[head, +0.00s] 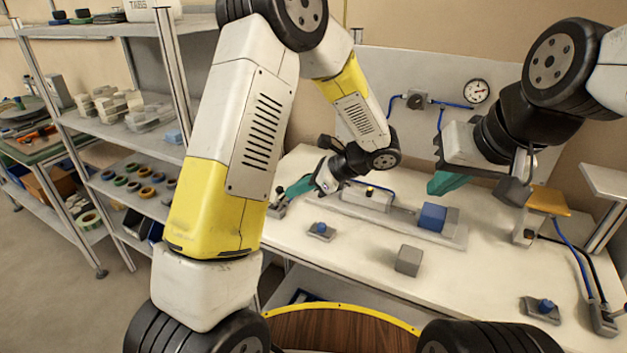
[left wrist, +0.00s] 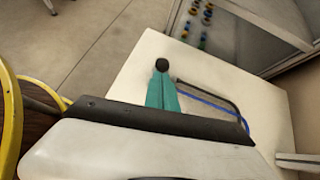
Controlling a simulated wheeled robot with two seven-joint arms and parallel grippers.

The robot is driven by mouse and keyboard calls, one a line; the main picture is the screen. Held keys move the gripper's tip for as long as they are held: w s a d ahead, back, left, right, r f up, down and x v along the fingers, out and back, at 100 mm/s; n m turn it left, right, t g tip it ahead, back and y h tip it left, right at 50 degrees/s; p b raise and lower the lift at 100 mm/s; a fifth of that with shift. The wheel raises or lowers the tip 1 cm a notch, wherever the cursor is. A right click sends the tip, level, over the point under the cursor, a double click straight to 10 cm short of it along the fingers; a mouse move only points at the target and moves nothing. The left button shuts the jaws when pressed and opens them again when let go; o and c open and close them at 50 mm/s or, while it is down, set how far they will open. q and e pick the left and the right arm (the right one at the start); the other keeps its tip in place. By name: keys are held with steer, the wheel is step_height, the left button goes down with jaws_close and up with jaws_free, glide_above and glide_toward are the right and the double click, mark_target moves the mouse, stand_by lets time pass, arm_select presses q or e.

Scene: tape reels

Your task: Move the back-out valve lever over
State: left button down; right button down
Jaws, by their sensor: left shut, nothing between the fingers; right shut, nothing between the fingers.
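My left gripper (head: 284,195) has teal fingers, shut and empty, low over the left end of the white workbench. A small grey fitting (head: 276,209) sits at its fingertips in the head view; it is partly hidden, and I cannot tell its lever's position. In the left wrist view, a black round knob (left wrist: 162,65), which looks like the lever's end, shows right at the tips of the shut teal fingers (left wrist: 162,78). I cannot tell whether they touch. My right gripper (head: 440,184) is shut and empty, above the right part of the bench.
The workbench (head: 350,258) carries a cylinder fixture (head: 366,197) with a blue block (head: 432,217), a loose grey block (head: 408,259), blue-button boxes (head: 321,230) (head: 542,309) and an orange-topped device (head: 549,200). A gauge (head: 476,91) is on the back panel. Shelves (head: 130,185) stand left.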

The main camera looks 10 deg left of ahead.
arm_select(q)
steer(key=shift+a+r, duration=0.1)
steer(key=shift+a, duration=0.05)
stand_by(0.3)
steer(key=a+h, duration=0.1)
steer(key=w+a+r+g+h, duration=0.1)
steer(key=h, duration=0.1)
steer(key=a+r+h, duration=0.1)
steer(key=shift+w+a, duration=0.25)
steer(key=shift+a, duration=0.1)
steer(key=shift+d+f, duration=0.1)
steer(key=shift+d, duration=0.15)
steer(key=shift+a, duration=0.1)
steer(key=shift+r, duration=0.8)
steer(key=shift+s, duration=0.1)
